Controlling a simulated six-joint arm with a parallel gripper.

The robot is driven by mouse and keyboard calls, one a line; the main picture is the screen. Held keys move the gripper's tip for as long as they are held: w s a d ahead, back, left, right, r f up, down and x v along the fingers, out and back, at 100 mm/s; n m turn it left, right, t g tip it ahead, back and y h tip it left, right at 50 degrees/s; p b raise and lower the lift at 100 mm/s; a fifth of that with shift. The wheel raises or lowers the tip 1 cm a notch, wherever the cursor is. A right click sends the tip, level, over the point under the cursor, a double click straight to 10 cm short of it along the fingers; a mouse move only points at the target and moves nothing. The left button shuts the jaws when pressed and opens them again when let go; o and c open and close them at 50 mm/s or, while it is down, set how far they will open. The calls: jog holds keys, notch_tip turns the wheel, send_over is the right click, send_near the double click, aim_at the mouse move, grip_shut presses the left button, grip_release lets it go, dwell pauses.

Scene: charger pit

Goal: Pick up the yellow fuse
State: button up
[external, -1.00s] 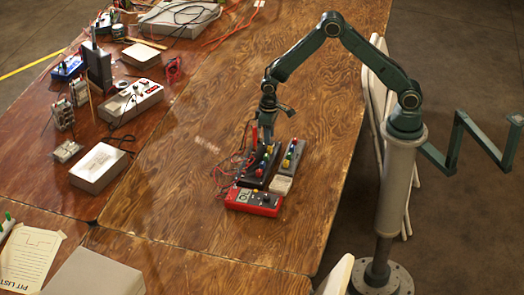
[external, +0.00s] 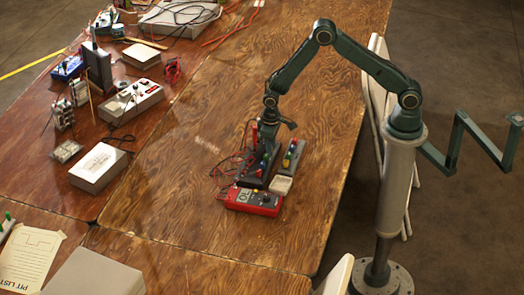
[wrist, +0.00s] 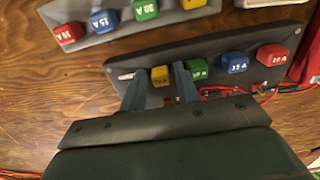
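A yellow fuse (wrist: 160,76) sits in the black fuse block (wrist: 215,45), between a pale slot or marking on its left and a green fuse (wrist: 197,69) on its right in the wrist view. My gripper (wrist: 160,87) is open, with one finger on each side of the yellow fuse. Narrow gaps seem to show between the fuse and the fingers. In the external view my gripper (external: 265,150) points down over the black block (external: 252,181) and largely hides this fuse. Another yellow fuse (wrist: 193,4) stands in the grey fuse rail (wrist: 112,35).
The black block also holds a blue fuse (wrist: 234,62) and a red fuse (wrist: 271,55). A red multimeter (external: 252,201) lies in front, with red leads to the block's left. The grey rail (external: 291,160) is close on the right. Bare wood lies farther left and behind.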

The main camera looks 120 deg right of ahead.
dwell(0.3)
grip_shut()
jog(key=shift+r, duration=0.15)
notch_tip(320, 180, up, 20)
dwell(0.8)
dwell(0.4)
